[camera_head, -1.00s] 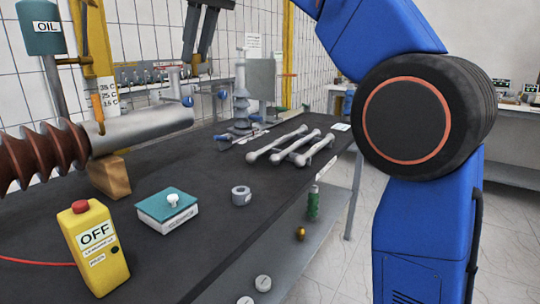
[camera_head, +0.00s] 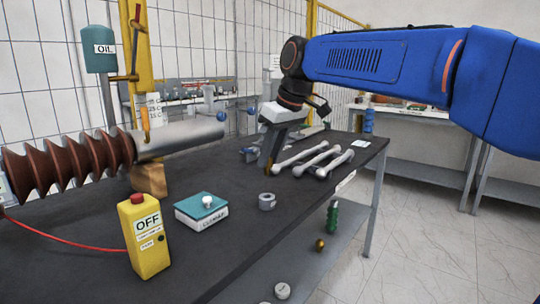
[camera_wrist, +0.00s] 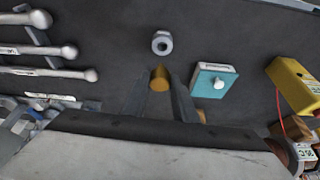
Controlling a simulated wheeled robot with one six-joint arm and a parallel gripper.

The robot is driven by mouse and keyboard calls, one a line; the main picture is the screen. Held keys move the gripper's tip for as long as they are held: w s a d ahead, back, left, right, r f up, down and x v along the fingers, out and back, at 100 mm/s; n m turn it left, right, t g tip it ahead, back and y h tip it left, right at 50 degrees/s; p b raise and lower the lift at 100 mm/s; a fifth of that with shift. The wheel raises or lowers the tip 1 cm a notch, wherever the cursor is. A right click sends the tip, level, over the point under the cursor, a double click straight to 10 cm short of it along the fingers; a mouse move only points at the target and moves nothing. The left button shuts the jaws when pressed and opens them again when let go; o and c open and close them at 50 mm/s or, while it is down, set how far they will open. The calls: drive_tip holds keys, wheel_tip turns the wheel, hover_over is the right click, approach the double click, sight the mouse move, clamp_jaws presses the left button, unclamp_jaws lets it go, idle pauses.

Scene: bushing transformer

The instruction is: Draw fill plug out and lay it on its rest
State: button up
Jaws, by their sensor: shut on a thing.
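My gripper (camera_head: 269,165) is shut on a small brass-coloured plug (camera_wrist: 160,78), which shows between the two fingertips in the wrist view. In the head view, only a bit of brass shows at the fingertips. I take it for the fill plug. The fingers point down over the dark bench, behind a grey ring-shaped piece with a hole (camera_head: 267,201). This ring also shows in the wrist view (camera_wrist: 162,42), just beyond the fingertips and apart from the plug. It may be the rest, but no label shows. I cannot tell the plug's height above the bench.
Metal rods with round ends (camera_head: 314,158) lie right of my gripper. A teal-topped box with a white knob (camera_head: 202,211) and a yellow OFF box (camera_head: 144,236) stand left. The brown ribbed bushing (camera_head: 70,165) with its grey cylinder is far left. Bare bench (camera_head: 225,262) lies in front.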

idle(0.3)
drive_tip(key=shift+f, duration=4.25)
drive_tip(key=o, duration=1.1)
drive_tip(key=shift+r, duration=0.1)
drive_tip(key=v, duration=1.7)
drive_tip(key=shift+s, duration=0.15)
